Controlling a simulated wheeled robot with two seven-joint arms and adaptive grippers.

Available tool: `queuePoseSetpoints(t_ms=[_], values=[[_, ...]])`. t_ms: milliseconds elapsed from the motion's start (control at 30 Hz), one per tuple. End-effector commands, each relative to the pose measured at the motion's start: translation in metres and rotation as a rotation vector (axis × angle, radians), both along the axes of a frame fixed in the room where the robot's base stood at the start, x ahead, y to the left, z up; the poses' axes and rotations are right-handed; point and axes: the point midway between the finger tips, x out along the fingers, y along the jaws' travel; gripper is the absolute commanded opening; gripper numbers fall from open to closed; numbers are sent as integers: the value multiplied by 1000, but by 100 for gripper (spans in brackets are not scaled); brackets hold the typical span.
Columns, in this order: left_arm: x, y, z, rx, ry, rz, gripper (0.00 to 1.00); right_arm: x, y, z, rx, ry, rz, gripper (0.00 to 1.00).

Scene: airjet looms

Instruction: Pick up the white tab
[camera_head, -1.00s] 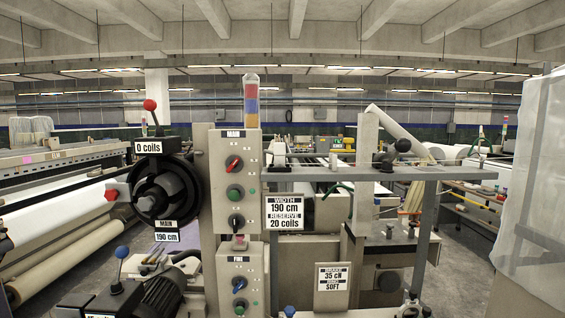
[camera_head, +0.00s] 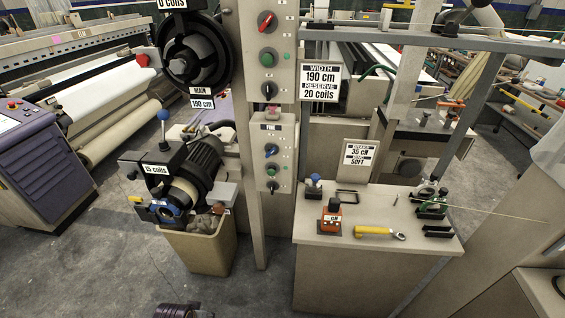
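I cannot tell for sure which piece is the white tab. A small white upright piece (camera_head: 386,19) stands at the grey rail (camera_head: 440,37) at the top right.
A beige bench (camera_head: 350,262) bears an orange block (camera_head: 331,217), a yellow-handled tool (camera_head: 375,231) and a green-and-black clamp (camera_head: 432,207). A beige bin (camera_head: 205,250) stands under a motor unit (camera_head: 190,170). A switch post (camera_head: 267,90) rises between. The floor at lower left looks mostly clear.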

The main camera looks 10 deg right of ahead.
Motion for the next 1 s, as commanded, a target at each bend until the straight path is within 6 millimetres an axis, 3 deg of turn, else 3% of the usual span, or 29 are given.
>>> queuePoseSetpoints(t_ms=[400,700,1000], values=[[58,-36,148,32,-162,-229,50,0,-2,-5,-2,1,1,44],[99,-68,223,97,-292,-452,50,-1,-2,-6,-2,1,1,44],[134,-101,286,196,-416,-672,50,-1,-2,-7,-2,1,1,44]])
